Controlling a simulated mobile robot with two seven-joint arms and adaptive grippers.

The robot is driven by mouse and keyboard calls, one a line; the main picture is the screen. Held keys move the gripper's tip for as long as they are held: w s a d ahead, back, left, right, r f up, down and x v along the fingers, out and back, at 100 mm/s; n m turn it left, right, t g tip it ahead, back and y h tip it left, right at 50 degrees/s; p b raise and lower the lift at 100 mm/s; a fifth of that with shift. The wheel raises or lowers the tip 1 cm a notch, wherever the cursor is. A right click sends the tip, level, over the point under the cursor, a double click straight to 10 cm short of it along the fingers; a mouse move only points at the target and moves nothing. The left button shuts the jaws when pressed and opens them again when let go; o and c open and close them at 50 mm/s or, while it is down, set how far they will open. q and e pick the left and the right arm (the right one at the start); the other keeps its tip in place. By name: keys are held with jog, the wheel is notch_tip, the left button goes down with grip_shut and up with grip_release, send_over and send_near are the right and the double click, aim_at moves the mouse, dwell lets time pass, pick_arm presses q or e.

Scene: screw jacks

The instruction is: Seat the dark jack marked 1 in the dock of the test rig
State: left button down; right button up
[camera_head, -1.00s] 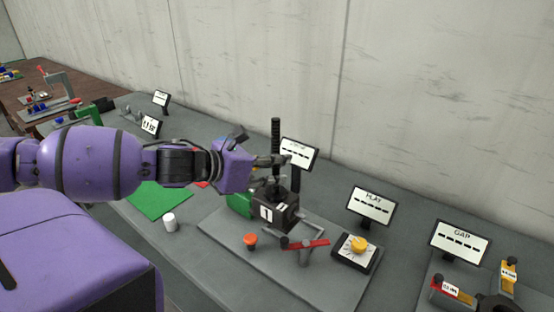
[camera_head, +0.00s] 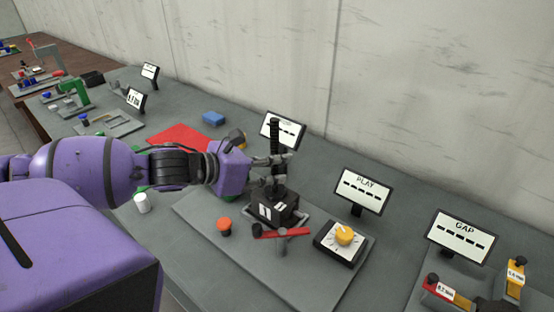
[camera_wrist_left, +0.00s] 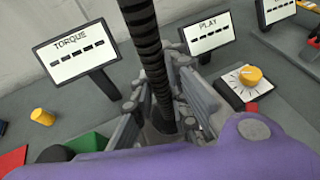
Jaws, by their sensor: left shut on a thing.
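The dark jack marked 1 (camera_head: 273,209) is upright over the grey plate of the test rig (camera_head: 245,258), behind the red lever (camera_head: 280,232). My left gripper (camera_head: 272,160) is shut around its black threaded screw, above the body. In the left wrist view the screw (camera_wrist_left: 148,55) runs up between the two grey fingers (camera_wrist_left: 160,110). The jack's body and the dock under it are mostly hidden there. A pale rim shows around the jack's foot in the head view; I cannot tell whether the jack is fully down in the dock. My right gripper is out of view.
An orange button (camera_head: 224,226) and a yellow dial (camera_head: 344,235) flank the lever on the rig. The PLAY display (camera_head: 363,190) and TORQUE display (camera_wrist_left: 76,56) stand behind. A white cylinder (camera_head: 142,203) stands left of the plate. A red mat (camera_head: 180,138) lies farther back.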

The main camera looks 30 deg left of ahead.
pick_arm(q)
jog(key=shift+d+f, duration=0.1)
jog(key=shift+f, duration=0.15)
jog(key=shift+s, duration=0.3)
jog(key=c, duration=2.2)
grip_release()
jog(key=shift+s+a+f, duration=0.1)
jog(key=shift+a+f, duration=0.1)
jog(key=shift+f, duration=0.25)
jog(key=o, duration=0.5)
jog(key=shift+r, duration=0.1)
jog(key=shift+r, duration=0.15)
